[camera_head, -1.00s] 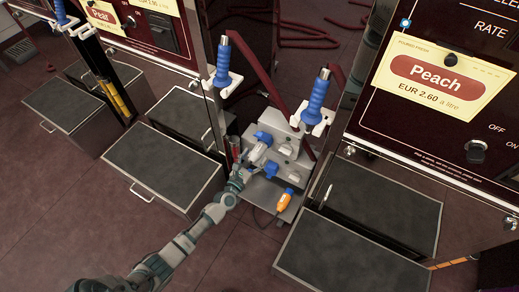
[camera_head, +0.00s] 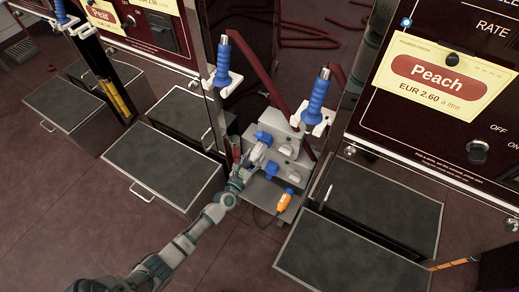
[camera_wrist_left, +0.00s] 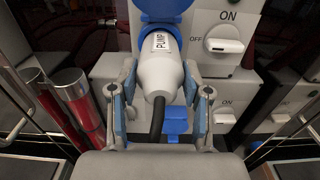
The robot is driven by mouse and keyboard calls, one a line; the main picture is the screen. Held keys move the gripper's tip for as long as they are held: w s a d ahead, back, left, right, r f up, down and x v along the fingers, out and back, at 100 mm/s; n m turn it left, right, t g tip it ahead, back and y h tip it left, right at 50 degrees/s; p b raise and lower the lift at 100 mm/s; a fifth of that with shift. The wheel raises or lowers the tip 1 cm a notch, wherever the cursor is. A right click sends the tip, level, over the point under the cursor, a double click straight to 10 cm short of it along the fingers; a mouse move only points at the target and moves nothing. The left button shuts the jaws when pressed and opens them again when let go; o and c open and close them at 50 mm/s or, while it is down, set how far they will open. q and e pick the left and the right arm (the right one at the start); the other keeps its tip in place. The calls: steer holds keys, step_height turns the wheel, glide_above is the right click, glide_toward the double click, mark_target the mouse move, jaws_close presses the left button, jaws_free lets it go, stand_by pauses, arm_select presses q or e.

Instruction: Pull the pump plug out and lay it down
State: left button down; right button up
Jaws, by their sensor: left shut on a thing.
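The pump plug (camera_wrist_left: 160,72) is white-grey, labelled PUMP, with a black cable. In the left wrist view its front end sits at a blue socket with a raised blue lid (camera_wrist_left: 165,8) on the grey socket box (camera_wrist_left: 205,15). My left gripper (camera_wrist_left: 160,95) has one blue-padded finger on each side of the plug and is shut on it. In the head view my left gripper (camera_head: 256,155) is at the left front of the box; the plug is mostly hidden there. My right gripper is not in view.
An orange plug (camera_head: 285,200) sits at the box's lower right. ON/OFF switches (camera_wrist_left: 224,46) are right of the plug. Red cylinders (camera_wrist_left: 76,98) stand close to the left finger. Blue-handled nozzles (camera_head: 316,98) hang above. Dark-topped boxes (camera_head: 163,168) flank the socket box.

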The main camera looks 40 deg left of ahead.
arm_select(q)
steer(key=shift+p+v, duration=0.65)
steer(key=shift+v, duration=2.35)
